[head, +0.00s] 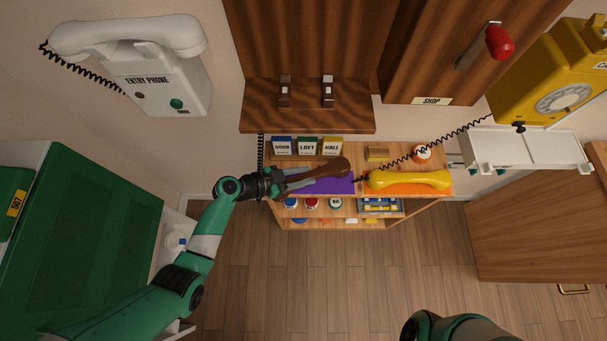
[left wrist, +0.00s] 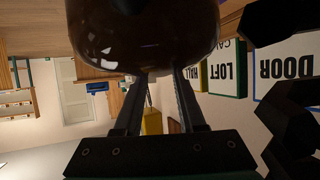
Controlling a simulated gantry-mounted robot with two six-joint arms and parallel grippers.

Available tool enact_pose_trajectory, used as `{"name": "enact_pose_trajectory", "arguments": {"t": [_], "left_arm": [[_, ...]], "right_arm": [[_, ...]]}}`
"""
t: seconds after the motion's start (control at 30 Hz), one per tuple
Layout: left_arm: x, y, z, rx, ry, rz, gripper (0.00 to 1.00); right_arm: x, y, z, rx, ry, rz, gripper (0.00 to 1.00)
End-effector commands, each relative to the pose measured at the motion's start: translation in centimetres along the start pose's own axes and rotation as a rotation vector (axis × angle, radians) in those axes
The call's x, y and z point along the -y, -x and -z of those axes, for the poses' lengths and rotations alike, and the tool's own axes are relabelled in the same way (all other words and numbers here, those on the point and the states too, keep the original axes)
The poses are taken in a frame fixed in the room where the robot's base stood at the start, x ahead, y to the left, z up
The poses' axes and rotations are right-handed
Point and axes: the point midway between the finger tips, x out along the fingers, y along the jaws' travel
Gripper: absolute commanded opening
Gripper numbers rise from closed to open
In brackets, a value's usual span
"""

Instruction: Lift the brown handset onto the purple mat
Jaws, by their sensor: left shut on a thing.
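The brown handset (head: 328,169) is over the purple mat (head: 330,188) on the top shelf in the head view. I cannot tell whether it touches the mat. My left gripper (head: 301,180) is shut on the handset, reaching in from the left. In the left wrist view the glossy dark brown end of the handset (left wrist: 145,42) fills the top, against the fingers of my left gripper (left wrist: 158,88). My right gripper is out of view; only part of that arm shows at the bottom right.
A yellow handset (head: 408,180) lies on an orange mat (head: 428,192) just right of the purple mat. Signs for DOOR, LOFT (head: 307,146) and HALL stand behind. A black coiled cord (head: 261,153) hangs at the shelf's left. A wooden ledge (head: 308,118) with an empty cradle is above.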

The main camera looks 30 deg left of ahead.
Motion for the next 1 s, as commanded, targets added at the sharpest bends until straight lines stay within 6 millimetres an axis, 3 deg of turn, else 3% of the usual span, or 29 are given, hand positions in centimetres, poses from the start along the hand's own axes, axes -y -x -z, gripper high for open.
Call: {"name": "enact_pose_trajectory", "arguments": {"t": [0.3,0.33,0.53,0.83,1.0], "left_arm": [[0.0,-0.3,-0.6,-0.001,0.000,0.001,0.00],[0.0,-0.3,-0.6,-0.001,0.000,0.001,0.41],[0.0,-0.3,-0.5,-0.001,0.000,0.000,0.74],[0.0,-0.2,-0.6,0.001,0.001,0.000,0.74],[0.0,1.1,0.0,0.003,0.004,-0.001,0.74]], "right_arm": [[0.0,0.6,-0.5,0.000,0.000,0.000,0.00],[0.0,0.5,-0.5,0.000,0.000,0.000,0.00],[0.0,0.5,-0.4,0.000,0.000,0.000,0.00],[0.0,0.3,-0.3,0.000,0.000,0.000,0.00],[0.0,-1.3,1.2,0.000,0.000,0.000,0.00]]}}
